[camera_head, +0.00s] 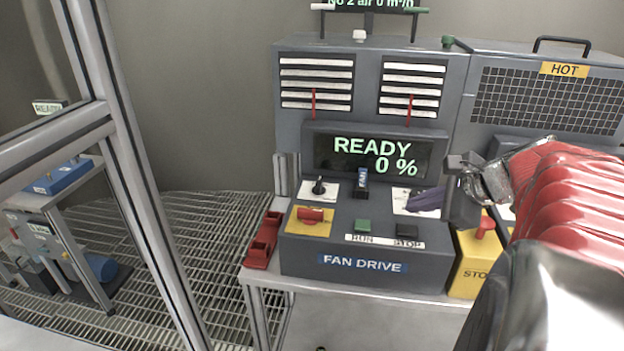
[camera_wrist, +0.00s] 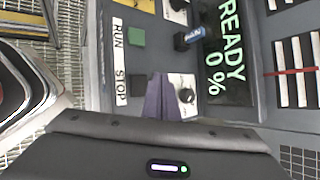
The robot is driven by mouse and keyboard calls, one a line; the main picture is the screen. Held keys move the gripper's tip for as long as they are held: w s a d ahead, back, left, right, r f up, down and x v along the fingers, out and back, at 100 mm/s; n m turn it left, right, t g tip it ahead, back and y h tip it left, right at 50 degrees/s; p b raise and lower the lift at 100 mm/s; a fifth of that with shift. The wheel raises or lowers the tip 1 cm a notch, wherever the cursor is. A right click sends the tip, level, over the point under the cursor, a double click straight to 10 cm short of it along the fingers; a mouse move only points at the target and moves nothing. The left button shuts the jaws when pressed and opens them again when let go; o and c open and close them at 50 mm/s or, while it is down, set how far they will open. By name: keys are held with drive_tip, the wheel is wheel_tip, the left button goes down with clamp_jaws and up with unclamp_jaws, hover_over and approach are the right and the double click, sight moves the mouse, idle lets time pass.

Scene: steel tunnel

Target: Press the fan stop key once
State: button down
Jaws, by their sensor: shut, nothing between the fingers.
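The fan drive box (camera_head: 345,262) stands on a table, with a label strip reading RUN and STOP. The dark stop key (camera_head: 407,231) is at the right of the strip; it also shows in the wrist view (camera_wrist: 136,86), beside the word STOP. The green run key (camera_head: 362,225) is to its left. My gripper (camera_head: 412,206) is shut and empty, its purple fingers above the panel just behind the stop key. In the wrist view the fingertips (camera_wrist: 159,77) appear beside the stop key, apart from it. The display (camera_head: 373,157) reads READY 0 %.
A red switch on a yellow plate (camera_head: 310,215), a black knob (camera_head: 319,186) and a blue-tagged key switch (camera_head: 361,181) share the panel. A yellow stop box (camera_head: 476,262) stands at the right. A HOT-marked mesh guard (camera_head: 545,100) is behind my arm.

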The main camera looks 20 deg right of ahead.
drive_tip(key=shift+r, duration=0.95)
